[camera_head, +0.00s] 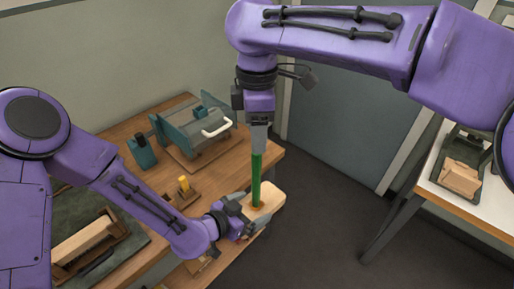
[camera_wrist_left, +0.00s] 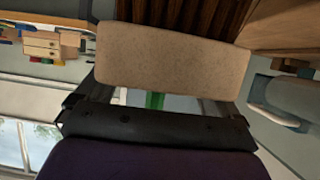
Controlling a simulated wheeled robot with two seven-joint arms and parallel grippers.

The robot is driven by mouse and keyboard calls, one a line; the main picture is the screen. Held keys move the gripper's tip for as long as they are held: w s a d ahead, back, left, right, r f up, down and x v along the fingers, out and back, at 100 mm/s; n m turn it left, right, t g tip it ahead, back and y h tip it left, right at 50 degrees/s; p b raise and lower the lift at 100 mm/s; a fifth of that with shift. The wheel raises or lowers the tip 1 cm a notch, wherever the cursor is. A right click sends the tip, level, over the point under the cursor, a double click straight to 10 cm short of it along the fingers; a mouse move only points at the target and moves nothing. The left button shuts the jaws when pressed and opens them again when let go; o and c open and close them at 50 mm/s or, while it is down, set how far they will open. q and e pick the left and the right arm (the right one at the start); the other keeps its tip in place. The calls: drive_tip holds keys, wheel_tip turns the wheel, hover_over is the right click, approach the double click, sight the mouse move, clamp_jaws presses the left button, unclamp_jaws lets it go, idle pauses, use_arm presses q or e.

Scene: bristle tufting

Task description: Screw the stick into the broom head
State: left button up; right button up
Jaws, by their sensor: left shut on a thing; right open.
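The broom head (camera_head: 268,200) is a pale wooden block at the table's front right corner. The left wrist view shows its tan face (camera_wrist_left: 170,58) close up, with dark brown bristles (camera_wrist_left: 185,15) beyond it. My left gripper (camera_head: 243,212) is shut on the broom head. The green stick (camera_head: 256,181) stands nearly upright with its lower end at the block's top; how deep it sits cannot be told. A bit of the stick shows in the left wrist view (camera_wrist_left: 154,100). My right gripper (camera_head: 258,148) is open, pointing down around the stick's upper end.
The wooden table (camera_head: 150,131) carries a teal machine with a white handle (camera_head: 217,128), a teal box (camera_head: 142,152), a small fixture with a yellow part (camera_head: 184,186) and a dark tray (camera_head: 98,256). A white table (camera_head: 433,185) with a bin (camera_head: 461,167) stands right. Floor between is clear.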

sight(257, 161)
wheel_tip(257, 161, down, 9)
drive_tip(key=shift+r, duration=0.15)
clamp_jaws()
drive_tip(key=m, duration=0.5)
drive_tip(key=shift+c, duration=0.4)
unclamp_jaws()
drive_tip(key=shift+r, duration=0.1)
